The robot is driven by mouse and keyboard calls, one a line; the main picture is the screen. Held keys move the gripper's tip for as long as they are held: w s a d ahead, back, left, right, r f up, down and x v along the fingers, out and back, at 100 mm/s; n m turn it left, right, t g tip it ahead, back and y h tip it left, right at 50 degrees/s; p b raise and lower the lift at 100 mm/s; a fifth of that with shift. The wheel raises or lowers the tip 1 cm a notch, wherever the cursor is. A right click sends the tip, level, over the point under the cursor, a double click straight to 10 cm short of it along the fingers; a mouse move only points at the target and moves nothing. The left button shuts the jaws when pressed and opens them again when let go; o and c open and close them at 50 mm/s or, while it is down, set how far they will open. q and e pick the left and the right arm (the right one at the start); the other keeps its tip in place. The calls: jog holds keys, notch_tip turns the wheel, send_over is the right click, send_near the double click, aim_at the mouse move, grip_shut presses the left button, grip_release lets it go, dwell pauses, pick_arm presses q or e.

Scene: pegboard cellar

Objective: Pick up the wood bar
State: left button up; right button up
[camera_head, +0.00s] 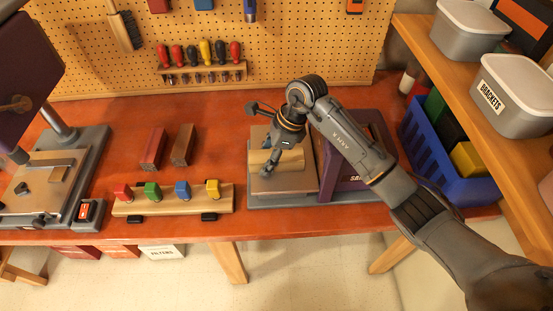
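A pale wood bar (262,158) lies on the flat metal plate (260,183) of a purple and grey machine marked "SAN…" on the bench. My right gripper (262,141) is above this plate, with its fingers spread wide apart. One finger points left over the bench and the other reaches down over the pale bar, hiding part of it. I cannot tell whether that finger touches the bar. A brown bar (182,145) and a dark red bar (152,148) lie side by side on the bench, left of the machine. My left gripper is out of view.
A wooden rack with coloured blocks (170,202) stands along the bench's front edge. A drill-press-like machine (50,180) is at the left. A blue bin (445,165) is at the right, below a shelf with grey tubs (512,97). Bare bench lies behind the bars.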

jog(key=c, duration=0.8)
jog(key=shift+r, duration=0.1)
